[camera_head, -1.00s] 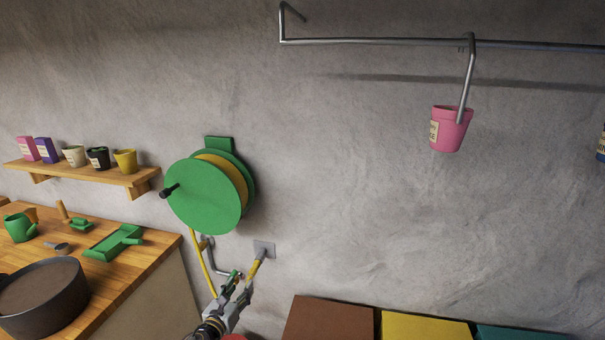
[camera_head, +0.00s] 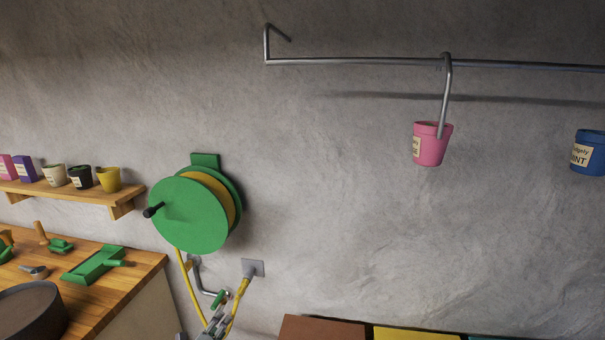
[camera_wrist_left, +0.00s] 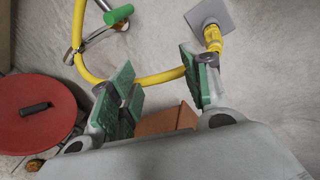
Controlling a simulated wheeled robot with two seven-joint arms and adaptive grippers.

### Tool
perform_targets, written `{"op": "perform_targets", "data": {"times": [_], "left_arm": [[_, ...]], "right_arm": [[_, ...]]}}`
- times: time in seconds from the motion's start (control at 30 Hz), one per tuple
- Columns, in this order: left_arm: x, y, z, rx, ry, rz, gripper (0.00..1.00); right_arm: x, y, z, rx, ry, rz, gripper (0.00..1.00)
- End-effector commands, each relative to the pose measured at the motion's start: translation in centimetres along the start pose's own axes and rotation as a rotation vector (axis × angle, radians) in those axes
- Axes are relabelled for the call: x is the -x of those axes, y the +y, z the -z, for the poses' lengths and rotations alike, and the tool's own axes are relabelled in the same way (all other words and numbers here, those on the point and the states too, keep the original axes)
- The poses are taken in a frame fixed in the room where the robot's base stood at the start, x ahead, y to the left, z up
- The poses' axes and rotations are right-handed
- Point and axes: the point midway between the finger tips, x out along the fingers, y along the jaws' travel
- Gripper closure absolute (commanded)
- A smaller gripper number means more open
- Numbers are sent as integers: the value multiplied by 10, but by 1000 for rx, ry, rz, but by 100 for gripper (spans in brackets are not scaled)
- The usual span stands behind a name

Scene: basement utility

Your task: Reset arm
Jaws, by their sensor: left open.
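My left gripper (camera_head: 217,318) is low in the head view, below the green hose reel (camera_head: 190,214) and by the wall tap. In the left wrist view, its two green-padded fingers (camera_wrist_left: 158,78) stand apart with nothing clamped between them. The yellow hose (camera_wrist_left: 160,76) passes across the gap between the fingers; I cannot tell whether it touches a pad. Its end sits at a grey wall plate (camera_wrist_left: 212,22), which also shows in the head view (camera_head: 253,267). My right gripper is not in view.
A wooden bench (camera_head: 135,277) with garden tools stands at left, under a shelf (camera_head: 80,196) of small pots. A pink pot (camera_head: 430,146) hangs from a rail; a blue pot (camera_head: 588,152) is at far right. A red lidded container (camera_wrist_left: 35,115) is near the gripper. Colored bins (camera_head: 325,330) line the bottom.

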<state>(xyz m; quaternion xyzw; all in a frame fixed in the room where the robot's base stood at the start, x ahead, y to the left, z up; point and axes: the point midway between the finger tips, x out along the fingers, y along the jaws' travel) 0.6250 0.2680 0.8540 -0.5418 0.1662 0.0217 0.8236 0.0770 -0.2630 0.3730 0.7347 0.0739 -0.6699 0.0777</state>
Motion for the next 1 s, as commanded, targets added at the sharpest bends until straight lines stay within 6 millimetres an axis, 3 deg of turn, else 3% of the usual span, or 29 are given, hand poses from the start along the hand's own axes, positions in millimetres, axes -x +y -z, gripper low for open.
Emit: {"op": "perform_targets", "data": {"times": [0.33, 0.57, 0.77, 1.0], "left_arm": [[-2, 125, -26, 525, -77, -204, 52], [15, 219, -28, 860, -185, -337, 52], [45, 300, -15, 1099, -299, -451, 52], [98, 392, 18, 1307, -440, -590, 52]], "right_arm": [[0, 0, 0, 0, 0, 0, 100], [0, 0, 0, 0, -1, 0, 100], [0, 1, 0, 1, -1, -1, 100], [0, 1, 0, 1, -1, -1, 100]]}}
